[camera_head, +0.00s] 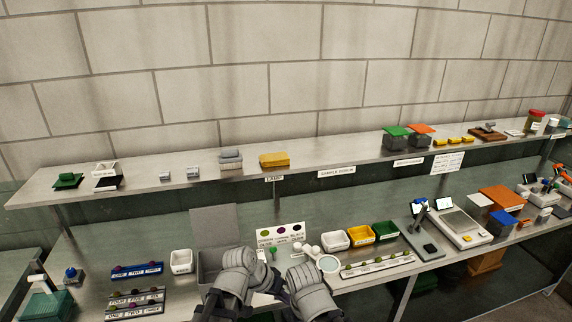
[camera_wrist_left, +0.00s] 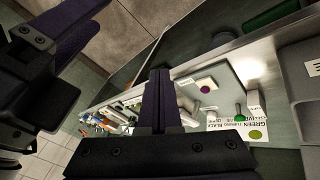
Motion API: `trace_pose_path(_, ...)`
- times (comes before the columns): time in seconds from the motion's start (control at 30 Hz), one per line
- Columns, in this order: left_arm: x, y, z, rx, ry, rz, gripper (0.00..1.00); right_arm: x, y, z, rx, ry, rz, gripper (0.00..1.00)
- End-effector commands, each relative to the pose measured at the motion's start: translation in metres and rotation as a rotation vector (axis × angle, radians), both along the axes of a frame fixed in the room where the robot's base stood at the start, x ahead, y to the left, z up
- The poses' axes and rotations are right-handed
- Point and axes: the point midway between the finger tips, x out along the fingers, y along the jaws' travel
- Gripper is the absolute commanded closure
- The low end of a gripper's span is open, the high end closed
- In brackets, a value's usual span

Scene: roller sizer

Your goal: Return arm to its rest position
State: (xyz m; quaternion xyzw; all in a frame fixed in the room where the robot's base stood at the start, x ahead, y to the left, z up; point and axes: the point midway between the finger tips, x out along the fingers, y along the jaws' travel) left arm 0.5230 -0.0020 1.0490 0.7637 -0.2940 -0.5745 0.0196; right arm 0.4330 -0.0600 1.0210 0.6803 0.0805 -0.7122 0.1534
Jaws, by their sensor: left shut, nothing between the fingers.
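My left arm comes up from the bottom middle in the head view, and its grey links (camera_head: 232,277) cover part of a grey bin. Its fingers are hard to make out there. In the left wrist view my left gripper (camera_wrist_left: 159,92) is shut, with nothing between its dark fingers. My right arm's grey links (camera_head: 308,292) stand just right of the left arm, over the front of the bench. A dark gripper-like part at the left of the wrist view seems to be my right gripper; its jaws are unclear.
Near the arms are a grey bin (camera_head: 207,258), a card with coloured dots (camera_head: 281,235), a white bin (camera_head: 181,262), a white round-topped device (camera_head: 328,264) and labelled racks (camera_head: 137,271). White, yellow and green trays (camera_head: 361,235) and a scale (camera_head: 459,226) stand farther right. A shelf (camera_head: 225,177) runs behind.

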Motion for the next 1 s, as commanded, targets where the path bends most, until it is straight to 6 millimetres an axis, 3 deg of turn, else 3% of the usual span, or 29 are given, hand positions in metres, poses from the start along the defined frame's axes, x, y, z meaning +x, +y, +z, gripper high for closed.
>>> trace_pose_path(0.4,-0.012,0.091,-0.022,0.231,0.115,0.204,1.00,0.000,0.000,0.000,0.000,0.000,0.000,0.50)
trace_pose_path(0.77,-0.032,0.175,-0.029,0.443,0.210,0.417,1.00,0.000,0.000,0.000,0.000,0.000,0.000,0.50)
trace_pose_path(1.0,-0.047,0.134,-0.038,0.486,0.214,0.303,1.00,0.000,0.000,-0.008,0.000,0.000,0.000,0.50)
